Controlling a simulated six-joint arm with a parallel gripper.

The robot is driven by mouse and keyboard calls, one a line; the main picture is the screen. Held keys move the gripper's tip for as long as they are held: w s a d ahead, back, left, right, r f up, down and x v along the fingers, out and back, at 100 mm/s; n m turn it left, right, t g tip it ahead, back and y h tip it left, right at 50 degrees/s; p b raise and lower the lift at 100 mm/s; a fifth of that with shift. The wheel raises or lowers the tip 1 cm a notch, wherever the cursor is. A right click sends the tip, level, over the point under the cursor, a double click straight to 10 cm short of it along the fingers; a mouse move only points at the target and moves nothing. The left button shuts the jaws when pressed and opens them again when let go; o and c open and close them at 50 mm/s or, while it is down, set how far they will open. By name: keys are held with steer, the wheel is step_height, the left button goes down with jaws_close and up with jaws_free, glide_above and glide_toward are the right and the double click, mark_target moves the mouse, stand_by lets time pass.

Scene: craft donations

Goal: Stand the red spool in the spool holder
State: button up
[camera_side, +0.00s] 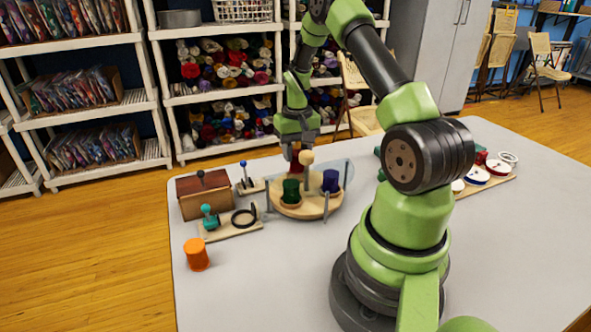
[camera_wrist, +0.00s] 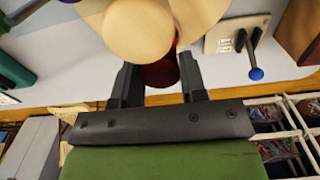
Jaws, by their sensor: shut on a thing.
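The red spool (camera_side: 295,164) is between the fingers of my gripper (camera_side: 297,150), which is shut on it. In the wrist view the spool (camera_wrist: 161,73) shows dark red between the two fingers (camera_wrist: 158,78), partly hidden by a pale wooden ball knob (camera_wrist: 138,30). The spool holder (camera_side: 298,210) is a round wooden stand with upright posts, a clear panel and the wooden knob in its middle. A green spool (camera_side: 291,190) and a purple spool (camera_side: 331,181) stand in it. The red spool is at the holder's far side; its lower end is hidden.
Left of the holder are a wooden box (camera_side: 206,195), a blue-knobbed lever board (camera_side: 249,186) and a board with a teal piece and black ring (camera_side: 232,228). An orange spool (camera_side: 196,254) stands near the left edge.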

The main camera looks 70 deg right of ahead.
mark_target(297, 152)
steer(key=shift+r, duration=2.7)
steer(key=shift+r, duration=0.2)
step_height(297, 152, up, 5)
steer(key=w+a+n, duration=0.3)
steer(key=a, duration=0.6)
steer(key=w+a+n, duration=0.2)
steer(key=a+n, duration=0.1)
steer(key=a, duration=0.5)
steer(key=shift+w+a+f, duration=0.1)
steer(key=shift+f, duration=3)
steer(key=shift+a+f, duration=0.1)
steer(key=shift+f, duration=2.95)
steer(key=shift+f, duration=0.3)
